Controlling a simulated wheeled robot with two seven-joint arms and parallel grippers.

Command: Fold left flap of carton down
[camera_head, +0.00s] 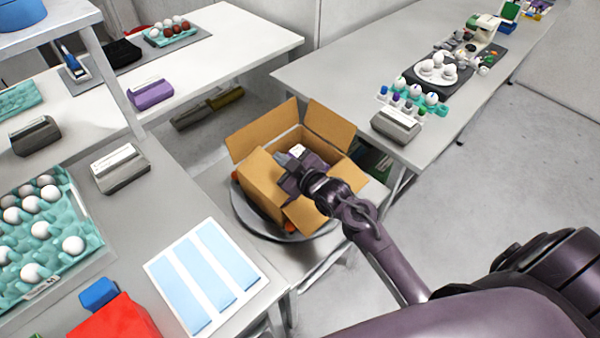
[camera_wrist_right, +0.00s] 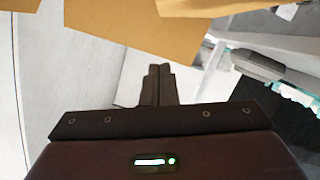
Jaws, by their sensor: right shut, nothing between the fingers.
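An open brown cardboard carton (camera_head: 262,190) stands on a round grey turntable in the head view. Its back flaps (camera_head: 262,130) stand up and outward, and a front flap (camera_head: 304,214) hangs outward beside my wrist. My right gripper (camera_head: 290,182) is over the carton's near side, shut and empty. It hides part of the near rim, so I cannot tell the exact pose of the flap there. In the right wrist view the closed fingers (camera_wrist_right: 158,84) point toward brown cardboard (camera_wrist_right: 135,25), with no clear contact. My left gripper is not in view.
The round turntable (camera_head: 243,215) sits on a low stand between two grey tables. The left table holds a teal egg tray (camera_head: 90,238), a blue-striped sheet (camera_head: 205,275) and a grey device (camera_head: 122,170). The right table (camera_head: 330,75) holds another device (camera_head: 396,125) near its edge.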

